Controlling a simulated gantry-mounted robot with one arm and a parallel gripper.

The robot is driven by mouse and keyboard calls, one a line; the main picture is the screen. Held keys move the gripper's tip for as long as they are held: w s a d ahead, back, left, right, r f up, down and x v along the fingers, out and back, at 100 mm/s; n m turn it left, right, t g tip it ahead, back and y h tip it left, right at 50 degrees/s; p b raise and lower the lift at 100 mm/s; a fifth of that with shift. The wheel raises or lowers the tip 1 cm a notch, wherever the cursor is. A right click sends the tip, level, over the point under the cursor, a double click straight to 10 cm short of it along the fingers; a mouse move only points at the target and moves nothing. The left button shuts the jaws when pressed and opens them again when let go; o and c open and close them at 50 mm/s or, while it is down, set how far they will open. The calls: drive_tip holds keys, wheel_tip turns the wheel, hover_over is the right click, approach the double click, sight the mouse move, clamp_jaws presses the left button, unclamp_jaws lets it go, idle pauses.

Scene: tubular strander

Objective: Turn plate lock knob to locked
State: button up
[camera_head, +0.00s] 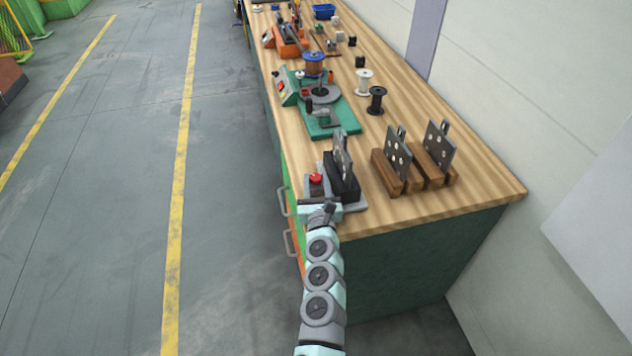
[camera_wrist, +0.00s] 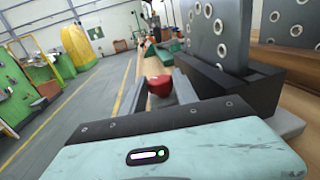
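A red knob (camera_head: 316,180) sits on the left side of a fixture at the bench's near edge. The fixture's black block (camera_head: 343,188) holds an upright grey plate (camera_head: 342,158) with holes. My gripper (camera_head: 327,208) is at the near side of this fixture, low by the knob. In the wrist view, my gripper's two grey fingers (camera_wrist: 159,88) are parted, with the red knob (camera_wrist: 160,86) seen between them. I cannot tell if they touch it. The holed plate (camera_wrist: 219,36) and black block (camera_wrist: 235,88) stand just right of the fingers. The knob's pointing direction is not clear.
Two more holed plates stand in wooden blocks (camera_head: 392,177) to the right. A green-based winding device (camera_head: 330,118), a white spool (camera_head: 363,82) and a black spool (camera_head: 376,100) are farther back. Drawer handles (camera_head: 284,201) stick out from the bench's left side. The floor at left is clear.

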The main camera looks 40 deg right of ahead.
clamp_jaws()
